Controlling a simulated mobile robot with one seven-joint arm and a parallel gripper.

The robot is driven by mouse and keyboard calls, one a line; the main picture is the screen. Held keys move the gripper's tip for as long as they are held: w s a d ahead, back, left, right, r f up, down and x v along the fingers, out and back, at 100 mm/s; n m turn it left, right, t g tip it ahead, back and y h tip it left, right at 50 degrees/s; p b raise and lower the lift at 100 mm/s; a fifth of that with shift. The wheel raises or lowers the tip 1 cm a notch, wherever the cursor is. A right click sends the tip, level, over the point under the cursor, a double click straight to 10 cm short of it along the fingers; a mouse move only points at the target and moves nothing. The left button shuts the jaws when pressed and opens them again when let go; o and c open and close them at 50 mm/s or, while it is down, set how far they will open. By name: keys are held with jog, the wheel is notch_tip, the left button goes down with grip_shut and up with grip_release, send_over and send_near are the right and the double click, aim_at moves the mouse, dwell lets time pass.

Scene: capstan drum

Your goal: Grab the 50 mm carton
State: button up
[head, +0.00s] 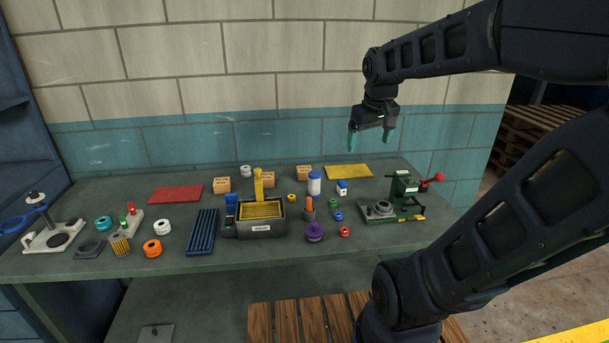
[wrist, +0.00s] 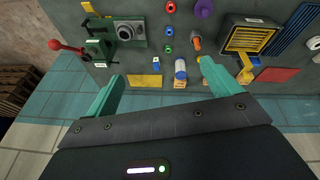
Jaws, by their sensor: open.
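Three tan box-shaped cartons stand along the back of the bench in the head view: a left one (head: 222,185), a middle one (head: 267,180) partly behind a yellow upright part, and a right one (head: 304,173). Their labels are too small to read, so I cannot tell which is 50 mm. A small white and blue box (head: 342,188) stands right of a white bottle (head: 314,183); it also shows in the wrist view (wrist: 156,64). My gripper (head: 370,138) is open and empty, with teal fingers, above the back right of the bench. Its fingers show in the wrist view (wrist: 162,82).
A grey tray with yellow slats (head: 262,227) sits mid-bench. A green machine with a red knob (head: 400,195) stands at the right. A yellow plate (head: 348,171) and a red plate (head: 176,194) lie near the back. The tiled wall (head: 180,150) closes the rear.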

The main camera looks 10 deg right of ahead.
jog(key=w+a+n+g+h, duration=0.15)
jog(key=w+n, duration=0.25)
jog(key=w, duration=1.1)
jog(key=n+g+h, duration=0.2)
jog(key=n+h, duration=0.1)
jog(key=n, duration=0.9)
send_over(303, 169)
jog(key=a, duration=0.3)
notch_tip(303, 169, down, 26)
jog(key=shift+y, duration=0.25)
jog(key=x, duration=1)
jog(key=shift+f, duration=0.45)
jog(key=shift+c, duration=0.4)
jog(key=c, duration=1.2)
